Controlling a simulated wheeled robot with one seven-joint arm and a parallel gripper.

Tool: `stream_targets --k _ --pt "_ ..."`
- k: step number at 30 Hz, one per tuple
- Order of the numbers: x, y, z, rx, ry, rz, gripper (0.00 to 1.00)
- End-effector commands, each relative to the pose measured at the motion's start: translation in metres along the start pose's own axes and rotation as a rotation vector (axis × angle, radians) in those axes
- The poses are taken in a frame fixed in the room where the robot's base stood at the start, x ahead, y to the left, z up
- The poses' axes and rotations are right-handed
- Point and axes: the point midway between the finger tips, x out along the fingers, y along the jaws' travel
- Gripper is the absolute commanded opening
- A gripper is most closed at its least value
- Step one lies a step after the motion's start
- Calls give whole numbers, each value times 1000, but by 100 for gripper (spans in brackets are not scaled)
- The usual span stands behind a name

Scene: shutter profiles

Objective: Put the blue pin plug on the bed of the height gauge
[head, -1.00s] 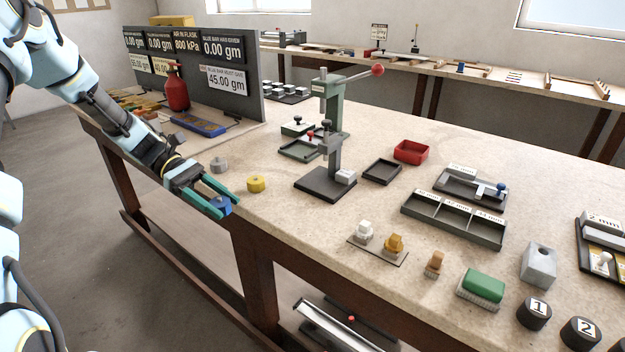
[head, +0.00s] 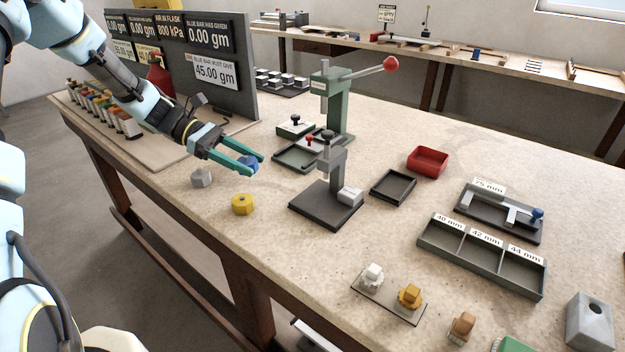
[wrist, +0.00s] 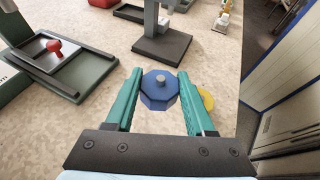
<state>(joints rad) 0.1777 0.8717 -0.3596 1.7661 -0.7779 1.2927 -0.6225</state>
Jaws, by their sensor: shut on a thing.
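The blue pin plug (head: 252,163) is between the teal fingers of my gripper (head: 247,165), which is shut on it. In the wrist view the plug (wrist: 159,92) is a blue many-sided block with a grey pin on top, upright between the fingertips (wrist: 159,82). It appears to be held above the bench. The height gauge, a dark stand with a flat bed (head: 318,208) and grey column, stands to the right of my gripper in the head view. Its bed (wrist: 164,49) lies ahead of the plug in the wrist view. A small pale block (head: 350,196) sits at the bed's right edge.
A yellow plug (head: 242,204) and a grey plug (head: 201,177) stand on the bench near my gripper. A green press (head: 338,105) with a red-knobbed lever stands behind the gauge. An empty dark tray (head: 393,186) is right of it.

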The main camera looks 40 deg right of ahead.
Motion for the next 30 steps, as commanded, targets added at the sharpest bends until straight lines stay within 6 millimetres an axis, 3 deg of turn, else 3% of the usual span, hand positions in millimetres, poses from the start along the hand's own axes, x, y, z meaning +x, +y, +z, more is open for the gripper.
stream_targets --k 1,9,15,23,30 --pt "12 -1 11 0 -3 -5 0" --pt "76 -1 37 -1 -2 -5 0" --pt "113 -1 50 -1 -2 -4 0" --pt "135 -1 59 -1 -1 -3 0" --pt "147 0 31 -2 -1 0 0"
